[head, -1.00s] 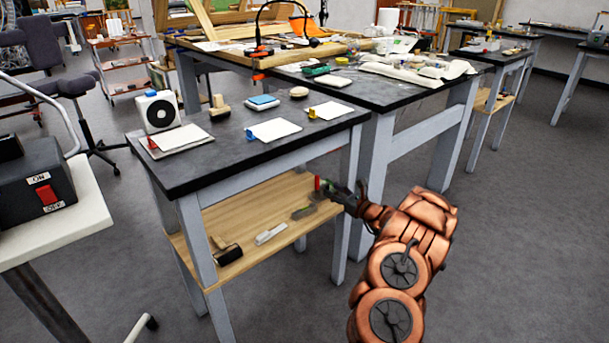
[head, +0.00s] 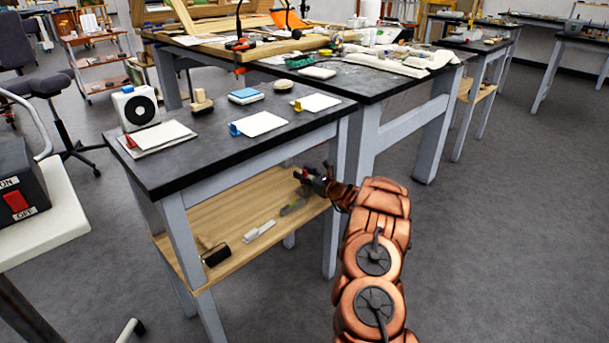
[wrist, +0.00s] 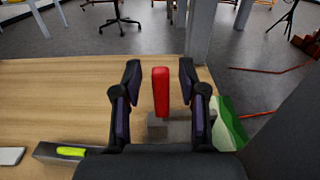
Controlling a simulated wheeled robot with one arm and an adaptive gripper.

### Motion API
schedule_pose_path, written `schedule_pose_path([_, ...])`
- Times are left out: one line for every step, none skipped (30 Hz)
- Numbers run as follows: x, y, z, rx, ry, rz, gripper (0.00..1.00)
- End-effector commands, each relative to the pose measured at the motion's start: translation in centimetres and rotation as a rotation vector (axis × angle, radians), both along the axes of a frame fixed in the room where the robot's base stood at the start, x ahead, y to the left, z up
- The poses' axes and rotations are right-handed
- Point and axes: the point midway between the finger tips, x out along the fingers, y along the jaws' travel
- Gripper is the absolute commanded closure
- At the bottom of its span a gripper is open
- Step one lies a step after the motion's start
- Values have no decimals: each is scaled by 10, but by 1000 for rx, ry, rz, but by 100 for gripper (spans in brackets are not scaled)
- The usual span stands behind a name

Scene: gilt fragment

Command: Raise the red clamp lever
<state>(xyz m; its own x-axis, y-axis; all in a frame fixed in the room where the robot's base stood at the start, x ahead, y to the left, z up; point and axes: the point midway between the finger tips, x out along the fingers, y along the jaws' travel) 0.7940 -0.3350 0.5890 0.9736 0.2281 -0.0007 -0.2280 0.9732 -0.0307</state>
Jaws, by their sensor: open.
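The red clamp lever (wrist: 161,92) stands upright from a grey block-like base (wrist: 172,128) on the wooden lower shelf (wrist: 55,95). In the wrist view my gripper (wrist: 160,76) is open, one dark finger on each side of the lever. Gaps show between the lever and both fingers. In the head view my gripper (head: 318,180) reaches in at the right end of the lower shelf, under the black tabletop. A small bit of red (head: 305,172) shows beside it; the clamp's base is mostly hidden there.
A dark bar with a yellow-green vial (wrist: 72,152) lies left of my gripper, and a green-and-white item (wrist: 228,125) lies right. The black tabletop (head: 200,150) overhangs the shelf; a grey table leg (head: 333,200) stands close to my arm.

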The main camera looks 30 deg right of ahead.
Motion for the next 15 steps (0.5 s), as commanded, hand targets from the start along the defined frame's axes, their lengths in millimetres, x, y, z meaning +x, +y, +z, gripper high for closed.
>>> schedule_pose_path([0,-1,0,0,0,-1,58])
schedule_pose_path([0,-1,0,0,0,-1,58])
schedule_pose_path([0,-1,0,0,0,-1,58])
schedule_pose_path([0,-1,0,0,0,-2,58])
schedule_pose_path([0,-1,0,0,0,-2,58])
schedule_pose_path([-1,-1,0,0,0,-2,61])
schedule_pose_path([-1,-1,0,0,0,-2,65])
schedule_pose_path([-1,-1,0,0,0,-2,68])
schedule_pose_path([-1,-1,0,0,0,-2,72])
schedule_pose_path([-1,-1,0,0,0,-2,75])
schedule_pose_path([-1,-2,0,0,0,-2,78])
schedule_pose_path([-1,-2,0,0,0,-2,82])
schedule_pose_path([-1,-2,0,0,0,-2,85])
schedule_pose_path([-1,-2,0,0,0,-2,89])
schedule_pose_path([-1,-2,0,0,0,-2,93])
